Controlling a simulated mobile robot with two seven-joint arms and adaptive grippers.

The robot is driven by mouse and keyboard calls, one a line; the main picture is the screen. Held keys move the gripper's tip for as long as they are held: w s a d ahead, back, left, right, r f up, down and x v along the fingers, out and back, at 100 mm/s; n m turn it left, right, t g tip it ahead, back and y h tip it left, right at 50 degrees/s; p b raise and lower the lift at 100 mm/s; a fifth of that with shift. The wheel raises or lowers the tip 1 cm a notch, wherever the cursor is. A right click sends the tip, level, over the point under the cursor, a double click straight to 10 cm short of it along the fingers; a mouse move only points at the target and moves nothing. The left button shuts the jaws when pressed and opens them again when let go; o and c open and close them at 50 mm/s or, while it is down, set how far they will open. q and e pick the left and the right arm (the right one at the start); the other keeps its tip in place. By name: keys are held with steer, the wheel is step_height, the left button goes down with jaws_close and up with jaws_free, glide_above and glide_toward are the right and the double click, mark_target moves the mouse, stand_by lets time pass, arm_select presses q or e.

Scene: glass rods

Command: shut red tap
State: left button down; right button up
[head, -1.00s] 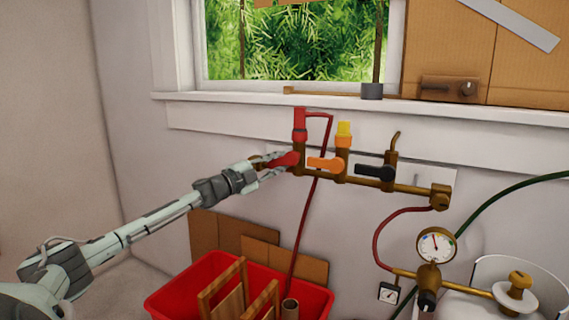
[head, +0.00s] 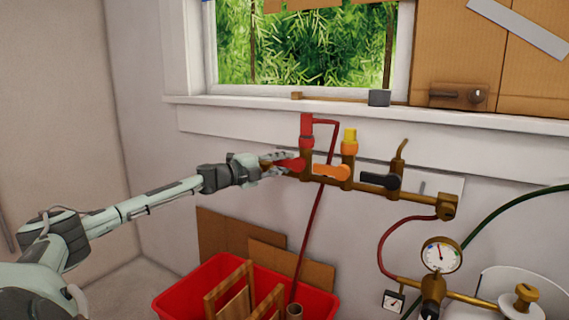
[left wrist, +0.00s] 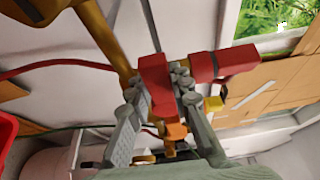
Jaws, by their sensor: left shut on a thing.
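The red tap (head: 291,165) is the leftmost of three taps on a brass manifold (head: 424,200) on the wall below the window. Its red lever sticks out to the left of its valve in the head view. My left gripper (head: 281,163) is shut on this lever, with fingers on both sides. In the left wrist view my left gripper (left wrist: 160,92) holds the red lever (left wrist: 156,78) between its fingertips. A red hose fitting (head: 306,126) stands above the valve. My right gripper does not show.
An orange lever (head: 332,172) and a black lever (head: 381,180) are close on the right along the manifold. A red hose (head: 317,215) hangs down behind it. A red crate (head: 181,296) with wooden pieces is below. A pressure gauge (head: 441,254) is at lower right.

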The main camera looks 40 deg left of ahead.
mark_target(282, 164)
arm_select(q)
steer(key=c, duration=1.3)
jaws_free()
steer(key=shift+c, duration=0.2)
steer(key=shift+s, duration=0.1)
steer(key=shift+s+a+f, duration=0.1)
steer(key=shift+s+a, duration=0.05)
steer(key=shift+s, duration=0.3)
steer(key=shift+s+a+f, duration=0.1)
steer(key=shift+s, duration=0.35)
steer(key=shift+s+r, duration=0.1)
steer(key=shift+s, duration=0.5)
steer(key=shift+s+a, duration=0.2)
steer(key=shift+s, duration=1.5)
steer(key=shift+s+a+r, duration=0.1)
steer(key=shift+s+a, duration=0.05)
steer(key=shift+s, duration=0.75)
steer(key=shift+s+a+r, duration=0.1)
steer(key=shift+s+a, duration=0.1)
steer(key=shift+s, duration=0.65)
steer(key=shift+s+a, duration=0.15)
steer(key=shift+s, duration=0.75)
